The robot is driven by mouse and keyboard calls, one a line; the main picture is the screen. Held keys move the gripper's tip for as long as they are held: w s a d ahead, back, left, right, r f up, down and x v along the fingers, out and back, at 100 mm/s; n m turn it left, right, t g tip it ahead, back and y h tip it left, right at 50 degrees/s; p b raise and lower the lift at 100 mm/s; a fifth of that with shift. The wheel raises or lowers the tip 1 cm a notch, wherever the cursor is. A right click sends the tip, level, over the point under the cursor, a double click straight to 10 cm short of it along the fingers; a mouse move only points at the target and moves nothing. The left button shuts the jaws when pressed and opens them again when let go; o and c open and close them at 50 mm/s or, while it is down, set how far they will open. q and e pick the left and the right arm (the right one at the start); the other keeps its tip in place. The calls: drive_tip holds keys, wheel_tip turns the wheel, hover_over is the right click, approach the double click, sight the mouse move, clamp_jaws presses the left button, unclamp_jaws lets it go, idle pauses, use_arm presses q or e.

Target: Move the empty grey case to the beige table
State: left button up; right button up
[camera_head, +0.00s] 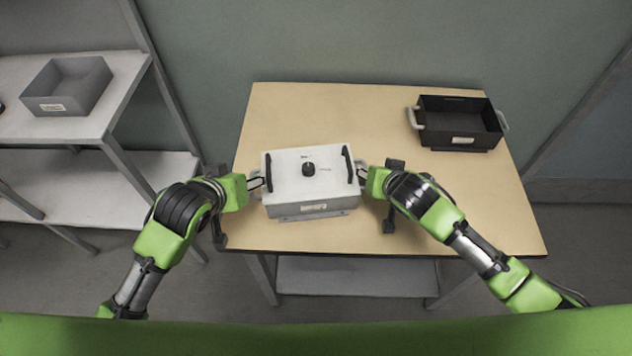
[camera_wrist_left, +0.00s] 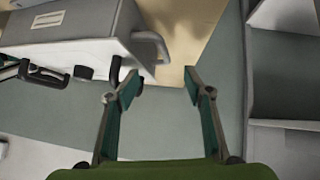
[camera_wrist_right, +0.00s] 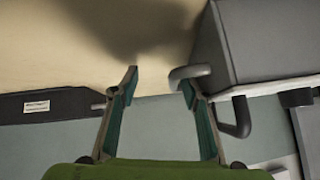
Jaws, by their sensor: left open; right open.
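A grey case with a white top, a dark knob and two black top handles (camera_head: 285,167) stands on the beige table (camera_head: 330,105), near its front edge. The left wrist view shows its side (camera_wrist_left: 60,22) and a side handle (camera_wrist_left: 150,45); the right wrist view shows its wall (camera_wrist_right: 265,40) and side handle (camera_wrist_right: 238,115). My left gripper (camera_head: 258,183) is open at the case's left side, its fingers close to the handle. My right gripper (camera_head: 364,172) is open at the right side, one finger overlapping the handle in the wrist view. Contact is unclear. The case's inside is hidden.
A black open bin with grey handles (camera_head: 460,141) stands at the table's back right. A grey open bin (camera_head: 68,87) sits on the left shelf unit's upper shelf (camera_head: 120,85). The table's back left and right front are clear.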

drive_tip(key=v, duration=0.8)
idle(0.4)
use_arm(q)
drive_tip(key=shift+s+f, duration=0.1)
drive_tip(key=shift+s, duration=0.05)
